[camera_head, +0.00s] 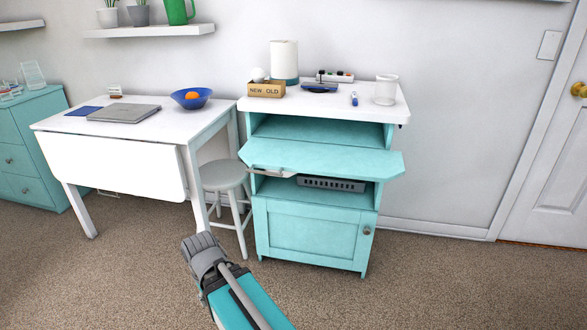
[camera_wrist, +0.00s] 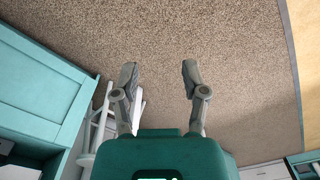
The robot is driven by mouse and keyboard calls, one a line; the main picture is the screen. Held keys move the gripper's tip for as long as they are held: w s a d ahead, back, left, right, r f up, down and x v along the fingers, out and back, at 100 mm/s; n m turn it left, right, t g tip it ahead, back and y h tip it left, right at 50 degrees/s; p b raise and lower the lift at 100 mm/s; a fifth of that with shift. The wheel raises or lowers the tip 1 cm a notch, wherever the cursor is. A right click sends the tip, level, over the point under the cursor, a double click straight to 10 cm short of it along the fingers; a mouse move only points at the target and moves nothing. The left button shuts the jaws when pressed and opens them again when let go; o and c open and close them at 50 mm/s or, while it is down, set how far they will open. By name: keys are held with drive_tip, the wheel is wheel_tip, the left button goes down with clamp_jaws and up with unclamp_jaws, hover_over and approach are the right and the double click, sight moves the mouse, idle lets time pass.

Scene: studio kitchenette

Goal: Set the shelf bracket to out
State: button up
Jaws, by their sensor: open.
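A turquoise shelf board (camera_head: 325,157) juts out from the front of the turquoise cabinet (camera_head: 312,232), below its white top. A pale, thin bar (camera_head: 275,173) shows under the board's left part; it may be the shelf bracket, but its shape and setting are too small to tell. My gripper (camera_head: 204,247) is low in front of the stool, left of the cabinet and below the board, apart from both. In the wrist view, its two fingers (camera_wrist: 159,76) are spread with only carpet showing between them.
A grey stool (camera_head: 224,176) stands between the cabinet and a white drop-leaf table (camera_head: 110,163). A dark grey basket (camera_head: 331,184) sits in the cabinet under the board. The carpet (camera_head: 430,275) right of the cabinet is clear.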

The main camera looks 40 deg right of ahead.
drive_tip(key=shift+o, duration=1.1)
drive_tip(key=shift+d, duration=0.1)
drive_tip(key=shift+o, duration=0.5)
drive_tip(key=shift+w+d+f, duration=0.1)
drive_tip(key=shift+w+d, duration=0.1)
drive_tip(key=w+d+r+n+t+h+b, duration=0.2)
drive_tip(key=w+d+n, duration=0.5)
drive_tip(key=d, duration=0.6)
drive_tip(key=w+d+r+n+t+h+b, duration=0.3)
drive_tip(key=w+d+n+t+h+b, duration=0.2)
drive_tip(key=d, duration=0.9)
drive_tip(key=w+d+r+n+t+h+b, duration=0.2)
drive_tip(key=w+d+n+t+h+b, duration=0.2)
drive_tip(key=w+d+n, duration=0.5)
drive_tip(key=shift+d+r+n+t+h, duration=0.25)
drive_tip(key=shift+d+n+h, duration=1.05)
drive_tip(key=shift+d, duration=1.25)
drive_tip(key=x, duration=1.3)
drive_tip(key=shift+w+d, duration=0.25)
drive_tip(key=shift+d, duration=0.1)
